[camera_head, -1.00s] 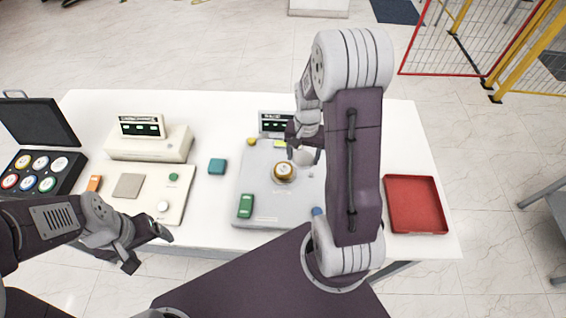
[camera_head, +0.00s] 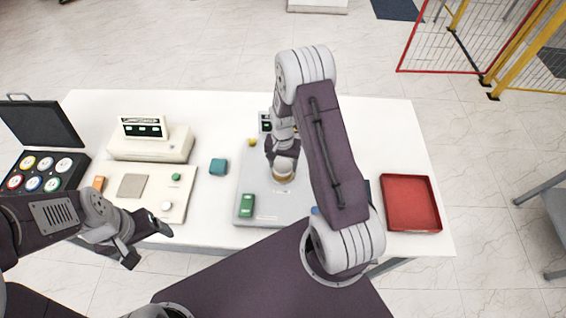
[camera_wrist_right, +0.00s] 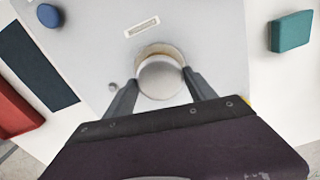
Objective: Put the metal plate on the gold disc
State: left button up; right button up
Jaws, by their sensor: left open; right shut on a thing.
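The gold disc (camera_head: 282,177) sits on the grey device (camera_head: 262,213) in the middle of the table. Its rim (camera_wrist_right: 158,49) shows in the right wrist view behind the metal plate. The metal plate (camera_wrist_right: 161,78) is round and silver, held between the fingers of my right gripper (camera_wrist_right: 161,88), over the gold disc. I cannot tell whether plate and disc touch. In the head view my right gripper (camera_head: 283,163) is right above the disc and hides most of the plate. My left gripper (camera_head: 149,247) is open and empty at the table's front left.
A red tray (camera_head: 437,205) lies at the right. A teal block (camera_head: 218,167) stands left of the device, and a green block (camera_head: 247,206) sits on it. A cream instrument (camera_head: 150,142) and an open black case (camera_head: 75,188) are at the left.

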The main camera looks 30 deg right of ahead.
aim_at(283, 166)
jog(key=o, duration=1.6)
jog(key=shift+s, duration=0.1)
jog(key=shift+f, duration=0.1)
jog(key=shift+r, duration=0.55)
notch_tip(283, 166, up, 11)
jog(key=b, duration=0.2)
jog(key=s+a+r+n+t, duration=0.1)
jog(key=s+a+n, duration=0.3)
jog(key=s, duration=0.3)
jog(key=s+a+r+n, duration=0.1)
jog(key=s+a+n, duration=0.3)
jog(key=s, duration=0.2)
jog(key=f+b, duration=0.9)
jog(key=shift+w+d+f, duration=0.2)
jog(key=shift+d+f, duration=0.05)
jog(key=shift+f, duration=0.05)
